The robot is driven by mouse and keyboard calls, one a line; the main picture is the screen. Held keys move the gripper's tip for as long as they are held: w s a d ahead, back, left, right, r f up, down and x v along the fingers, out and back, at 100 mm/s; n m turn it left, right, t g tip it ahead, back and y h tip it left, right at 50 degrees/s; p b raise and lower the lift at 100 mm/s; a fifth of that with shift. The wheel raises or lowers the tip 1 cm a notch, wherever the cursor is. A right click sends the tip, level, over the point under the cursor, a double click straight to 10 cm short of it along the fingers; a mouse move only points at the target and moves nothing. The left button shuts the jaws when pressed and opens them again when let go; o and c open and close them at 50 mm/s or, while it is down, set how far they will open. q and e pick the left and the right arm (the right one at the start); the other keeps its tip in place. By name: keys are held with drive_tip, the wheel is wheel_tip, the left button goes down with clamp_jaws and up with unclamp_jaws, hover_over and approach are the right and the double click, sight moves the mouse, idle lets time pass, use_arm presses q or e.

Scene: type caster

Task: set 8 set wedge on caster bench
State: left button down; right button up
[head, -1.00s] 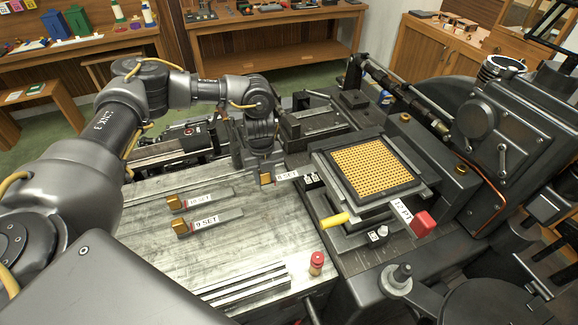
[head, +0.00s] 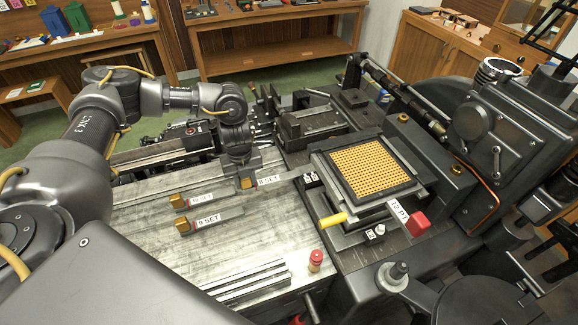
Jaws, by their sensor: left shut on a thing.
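The wedge labelled 8 SET (head: 270,181) is a grey bar with a brass block at its left end and a white label. It lies at or just above the far right part of the caster bench (head: 270,240), pointing right toward the caster. My left gripper (head: 240,174) comes down from above and is shut on the brass end of this wedge; the fingers are partly hidden. I cannot tell whether the wedge touches the bench. The 10 SET wedge (head: 202,197) and the 9 SET wedge (head: 210,219) lie on the bench nearer to me. My right gripper is out of view.
The caster with its perforated brass matrix case (head: 372,167) and 12 PT tag (head: 399,209) stands to the right. A yellow handle (head: 333,220) juts toward the bench. A red-topped peg (head: 315,261) and metal strips (head: 245,285) sit at the front. The bench's middle is clear.

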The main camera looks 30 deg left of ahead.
use_arm(q)
drive_tip(key=shift+s+a, duration=0.35)
drive_tip(key=shift+s, duration=0.05)
